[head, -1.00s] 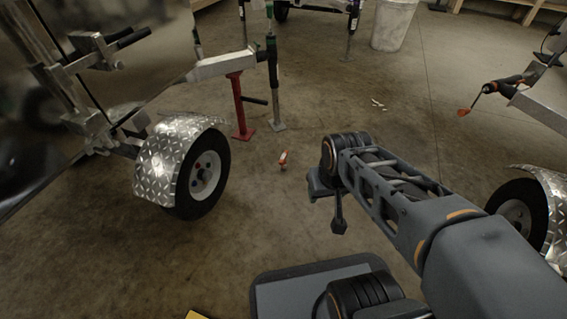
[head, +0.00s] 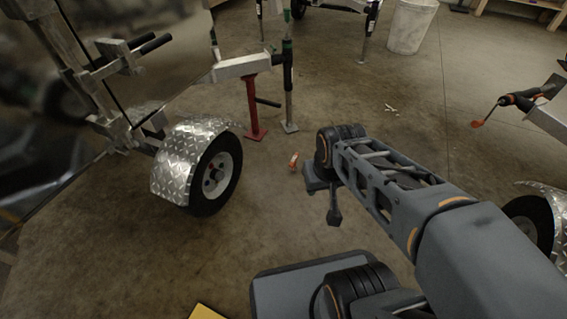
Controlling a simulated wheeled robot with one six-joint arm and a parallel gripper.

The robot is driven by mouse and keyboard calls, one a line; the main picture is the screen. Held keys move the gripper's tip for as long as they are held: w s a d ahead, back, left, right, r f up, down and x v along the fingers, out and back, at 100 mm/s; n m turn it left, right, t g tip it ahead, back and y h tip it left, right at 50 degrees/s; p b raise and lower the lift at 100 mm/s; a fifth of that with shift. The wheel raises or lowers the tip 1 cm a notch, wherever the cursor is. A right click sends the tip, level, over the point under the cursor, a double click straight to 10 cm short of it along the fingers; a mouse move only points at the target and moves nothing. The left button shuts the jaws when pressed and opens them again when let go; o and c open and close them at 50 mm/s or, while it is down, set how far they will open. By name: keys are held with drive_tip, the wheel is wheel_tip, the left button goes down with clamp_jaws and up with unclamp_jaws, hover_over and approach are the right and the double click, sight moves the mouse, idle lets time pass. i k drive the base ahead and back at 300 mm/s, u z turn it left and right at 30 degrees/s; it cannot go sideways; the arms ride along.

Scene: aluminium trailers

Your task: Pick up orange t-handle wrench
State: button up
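A small orange object with a pale part (head: 293,161), which looks like the orange t-handle wrench, lies on the concrete floor between the trailer wheel and my arm. It is too small to make out its exact shape. My gripper (head: 334,216) hangs at the end of my arm, to the right of the orange object in the picture and apart from it. Its fingers are small and dark, and I cannot see whether they are open. Nothing shows held in it.
A trailer wheel (head: 216,178) under a diamond-plate fender (head: 186,160) stands at left. A red stand (head: 254,112) and a grey jack post (head: 289,95) stand behind the orange object. Another trailer (head: 545,110) is at right. A pale bin (head: 411,27) stands at the back. Floor between is mostly clear.

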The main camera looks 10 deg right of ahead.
sight(292, 164)
drive_tip(key=u, duration=0.45)
drive_tip(key=i, duration=0.95)
drive_tip(key=z, duration=0.65)
drive_tip(key=i, duration=0.5)
